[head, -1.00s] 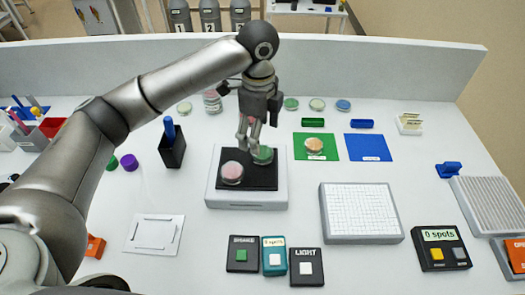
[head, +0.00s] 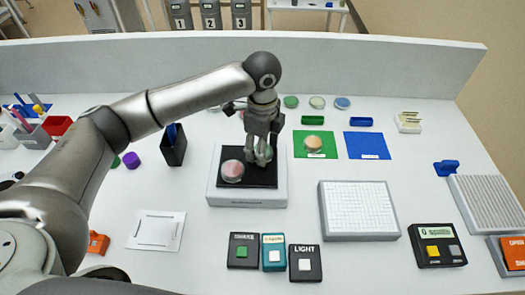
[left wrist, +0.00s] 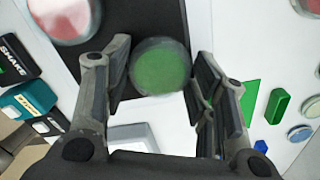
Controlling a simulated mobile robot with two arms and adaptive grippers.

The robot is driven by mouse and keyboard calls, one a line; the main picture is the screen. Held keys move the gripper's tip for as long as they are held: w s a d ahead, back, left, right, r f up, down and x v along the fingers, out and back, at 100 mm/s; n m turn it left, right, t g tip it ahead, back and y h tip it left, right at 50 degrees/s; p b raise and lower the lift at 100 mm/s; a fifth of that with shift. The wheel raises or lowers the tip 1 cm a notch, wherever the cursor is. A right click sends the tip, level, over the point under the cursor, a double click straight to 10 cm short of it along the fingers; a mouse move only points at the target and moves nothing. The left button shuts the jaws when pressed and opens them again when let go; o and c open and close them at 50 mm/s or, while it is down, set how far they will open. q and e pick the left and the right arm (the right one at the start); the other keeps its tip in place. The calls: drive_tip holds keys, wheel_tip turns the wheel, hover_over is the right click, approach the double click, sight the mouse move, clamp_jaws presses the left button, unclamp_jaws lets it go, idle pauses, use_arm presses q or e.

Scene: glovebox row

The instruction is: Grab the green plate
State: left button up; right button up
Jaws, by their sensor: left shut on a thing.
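The green plate (left wrist: 160,66) is a round, lidded dish on the black pad (head: 272,180) of a white shaker-like box (head: 245,196). My left gripper (head: 261,156) points down over the right part of the pad. In the left wrist view, its fingers (left wrist: 158,85) stand on both sides of the green plate and are shut on it. I cannot tell whether the plate is lifted off the pad. My right gripper is not in view.
A pink dish (head: 232,171) lies on the pad left of the gripper. Behind and right are a green mat (head: 302,148) with a dish and a blue mat (head: 367,146). SHAKE (head: 243,252) and LIGHT (head: 305,263) button boxes stand in front.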

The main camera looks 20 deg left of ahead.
use_arm(q)
drive_tip(key=shift+c, duration=0.7)
drive_tip(key=shift+r, duration=0.1)
